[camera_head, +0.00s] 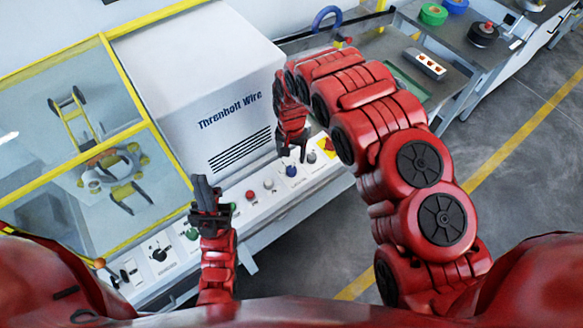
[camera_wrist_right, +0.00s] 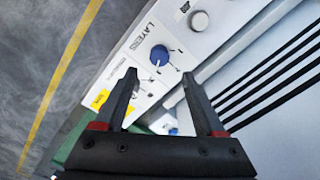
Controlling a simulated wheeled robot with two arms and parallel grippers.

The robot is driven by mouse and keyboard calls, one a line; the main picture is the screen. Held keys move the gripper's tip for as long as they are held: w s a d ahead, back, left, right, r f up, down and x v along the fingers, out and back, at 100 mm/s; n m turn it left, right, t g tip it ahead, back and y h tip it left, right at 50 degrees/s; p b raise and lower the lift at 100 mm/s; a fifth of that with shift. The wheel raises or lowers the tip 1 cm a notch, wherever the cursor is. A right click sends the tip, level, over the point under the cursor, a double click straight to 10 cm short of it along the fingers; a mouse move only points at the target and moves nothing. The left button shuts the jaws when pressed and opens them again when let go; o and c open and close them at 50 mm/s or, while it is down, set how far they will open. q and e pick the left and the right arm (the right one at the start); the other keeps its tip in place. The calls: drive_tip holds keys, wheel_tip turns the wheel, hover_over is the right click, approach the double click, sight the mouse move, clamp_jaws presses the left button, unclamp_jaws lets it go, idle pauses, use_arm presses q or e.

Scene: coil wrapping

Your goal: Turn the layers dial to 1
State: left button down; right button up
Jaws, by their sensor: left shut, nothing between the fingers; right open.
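The layers dial is a blue knob (camera_head: 291,170) on the pale control panel, below my right gripper in the head view. In the right wrist view the blue dial (camera_wrist_right: 159,55) sits beside the printed word LAYERS, with small marks around it. I cannot read its setting. My right gripper (camera_head: 293,156) is open, its fingers pointing down at the panel near the dial. In the right wrist view the open fingers (camera_wrist_right: 158,77) are apart, with the dial just beyond their tips. My left gripper (camera_head: 203,188) is shut and empty, over the left part of the panel.
The panel (camera_head: 222,192) also carries a red button (camera_head: 250,195), a grey knob (camera_head: 268,184), a black switch (camera_head: 159,254) and a yellow label (camera_wrist_right: 98,99). The white Threnbolt Wire housing (camera_head: 200,75) rises behind it. A yellow-framed enclosure (camera_head: 120,60) stands left. Floor on the right is clear.

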sight(291, 169)
wheel_tip(291, 169, down, 6)
drive_tip(key=shift+r+p, duration=0.2)
drive_tip(key=shift+p, duration=0.65)
drive_tip(key=shift+s+f, duration=0.1)
drive_tip(key=shift+f, duration=0.6)
drive_tip(key=shift+f+p, duration=0.3)
drive_tip(key=shift+f, duration=0.15)
drive_tip(key=shift+c, duration=0.2)
clamp_jaws()
